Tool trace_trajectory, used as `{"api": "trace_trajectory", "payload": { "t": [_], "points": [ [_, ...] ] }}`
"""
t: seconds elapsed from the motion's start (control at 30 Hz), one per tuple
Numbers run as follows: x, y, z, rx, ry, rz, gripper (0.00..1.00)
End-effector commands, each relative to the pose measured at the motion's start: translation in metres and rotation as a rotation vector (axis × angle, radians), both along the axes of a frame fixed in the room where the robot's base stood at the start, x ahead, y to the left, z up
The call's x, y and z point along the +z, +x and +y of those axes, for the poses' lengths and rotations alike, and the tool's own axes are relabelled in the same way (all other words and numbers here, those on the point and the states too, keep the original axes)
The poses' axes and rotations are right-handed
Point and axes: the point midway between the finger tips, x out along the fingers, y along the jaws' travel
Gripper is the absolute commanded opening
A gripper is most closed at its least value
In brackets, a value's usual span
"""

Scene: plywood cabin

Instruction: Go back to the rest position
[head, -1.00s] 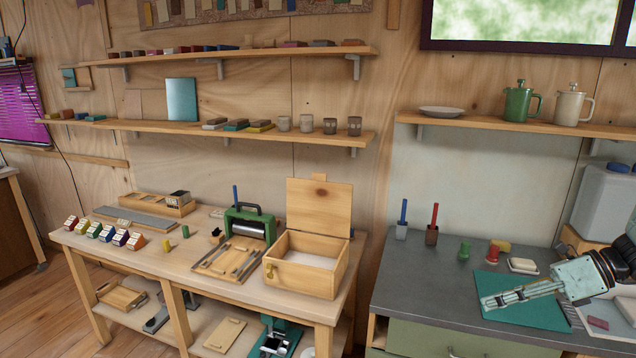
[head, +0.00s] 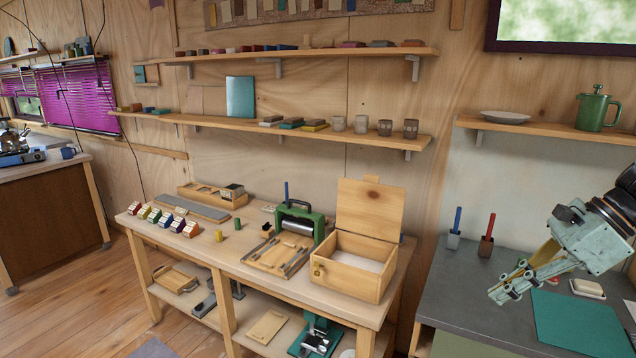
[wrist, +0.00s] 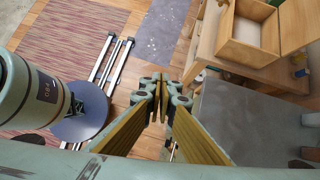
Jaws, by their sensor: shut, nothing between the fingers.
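My gripper (head: 512,282) is at the right of the head view, raised over the left part of the grey counter (head: 455,290). Its fingers point down and to the left. In the wrist view my gripper (wrist: 163,85) has its fingertips together and nothing between them. Below the fingers the wrist view shows the wooden floor and the counter's edge.
The open wooden box (head: 350,262) stands on the wooden workbench (head: 225,255) to the left. Open floor (head: 90,315) is at left.

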Motion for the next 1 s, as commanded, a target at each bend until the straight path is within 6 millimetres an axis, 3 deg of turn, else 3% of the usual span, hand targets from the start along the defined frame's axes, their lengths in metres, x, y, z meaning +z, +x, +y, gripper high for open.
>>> {"api": "trace_trajectory", "payload": {
  "t": [0.4,1.0],
  "points": [
    [0.042,-0.013,0.06,0.254,-0.182,-0.125,0.0],
    [0.095,-0.044,0.133,0.619,-0.432,-0.323,0.0]
  ]
}}
